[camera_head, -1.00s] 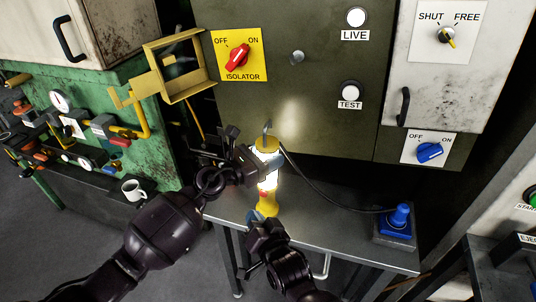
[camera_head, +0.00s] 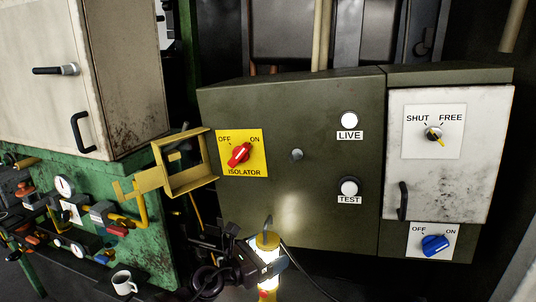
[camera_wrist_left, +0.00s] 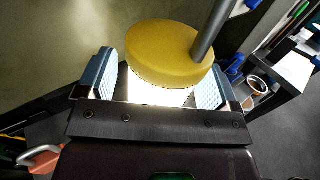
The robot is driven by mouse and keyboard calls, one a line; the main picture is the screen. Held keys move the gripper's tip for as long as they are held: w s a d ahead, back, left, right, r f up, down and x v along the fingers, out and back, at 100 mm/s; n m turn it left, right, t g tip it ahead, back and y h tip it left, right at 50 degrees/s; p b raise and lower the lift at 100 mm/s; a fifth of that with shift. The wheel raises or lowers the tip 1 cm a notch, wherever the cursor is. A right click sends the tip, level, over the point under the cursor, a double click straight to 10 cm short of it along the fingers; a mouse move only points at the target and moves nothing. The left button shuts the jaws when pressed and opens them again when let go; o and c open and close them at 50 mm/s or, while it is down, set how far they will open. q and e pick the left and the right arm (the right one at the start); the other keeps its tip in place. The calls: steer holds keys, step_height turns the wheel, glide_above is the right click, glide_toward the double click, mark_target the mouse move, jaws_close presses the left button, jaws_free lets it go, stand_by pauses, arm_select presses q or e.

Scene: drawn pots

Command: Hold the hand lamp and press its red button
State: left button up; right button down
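The hand lamp (camera_head: 266,241) is lit, with a yellow cap and a glowing white body, at the bottom middle of the head view. My left gripper (camera_head: 265,264) is closed around its glowing part. In the left wrist view the lamp's yellow cap (camera_wrist_left: 168,55) sits just beyond the fingers, with the glowing body between the two pads. A small red patch, seemingly the red button (camera_head: 265,294), shows below the glow at the picture's bottom edge. The rest of the handle is cut off. My right gripper is out of view.
Behind the lamp stands a dark green cabinet (camera_head: 330,215) with a red isolator knob (camera_head: 238,154). A yellow hinged frame (camera_head: 188,178) sticks out left of it. A white mug (camera_head: 123,282) stands at lower left. The lamp's cable runs off to the right.

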arm_select(q)
steer(key=shift+a, duration=0.15)
